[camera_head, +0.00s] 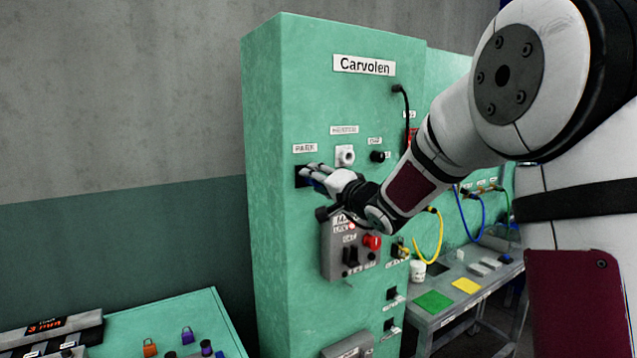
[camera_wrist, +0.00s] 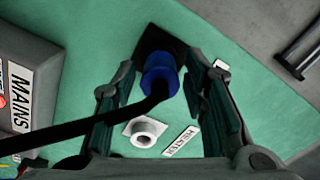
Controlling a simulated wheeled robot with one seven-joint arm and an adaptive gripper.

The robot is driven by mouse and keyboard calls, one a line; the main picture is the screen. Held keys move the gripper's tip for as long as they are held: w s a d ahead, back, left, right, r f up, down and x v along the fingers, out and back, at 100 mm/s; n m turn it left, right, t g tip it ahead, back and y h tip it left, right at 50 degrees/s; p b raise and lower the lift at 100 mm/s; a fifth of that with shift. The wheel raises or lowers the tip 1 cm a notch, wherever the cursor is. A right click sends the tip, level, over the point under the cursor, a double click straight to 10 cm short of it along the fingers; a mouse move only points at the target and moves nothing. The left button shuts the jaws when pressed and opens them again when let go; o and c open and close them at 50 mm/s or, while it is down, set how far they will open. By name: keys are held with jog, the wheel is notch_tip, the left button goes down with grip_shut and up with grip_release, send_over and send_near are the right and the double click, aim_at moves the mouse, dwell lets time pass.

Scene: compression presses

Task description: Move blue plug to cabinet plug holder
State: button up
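The blue plug (camera_wrist: 161,72) is at the black PARK holder (camera_wrist: 150,42) on the green cabinet, its dark cable running to the lower left in the wrist view. I cannot tell whether it is fully seated. In the head view the PARK holder (camera_head: 299,177) is partly hidden by my gripper (camera_head: 311,174), and only a bit of blue shows. In the wrist view my gripper (camera_wrist: 161,66) is open, one finger on each side of the plug, with gaps visible between fingers and plug.
The white HEATER socket (camera_head: 345,155) is right of the holder. A grey switch box (camera_head: 350,250) with a red button juts out below my wrist. A green table (camera_head: 210,310) with padlocks stands lower left. A grey bench (camera_head: 470,290) stands right.

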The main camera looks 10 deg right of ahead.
jog(key=shift+s, duration=0.1)
jog(key=v, duration=1.2)
dwell(0.4)
jog(key=s+d+f+n+g+h+b, duration=0.25)
jog(key=s+g+h, duration=0.35)
jog(key=s, duration=0.4)
jog(key=s+a+f+n+g, duration=0.2)
jog(key=s+f+n, duration=0.1)
jog(key=s, duration=0.7)
jog(key=s+a+f+n+g, duration=0.3)
jog(key=s+f, duration=0.3)
jog(key=s, duration=0.4)
jog(key=shift+a+f+g, duration=0.15)
jog(key=shift+f+g, duration=0.15)
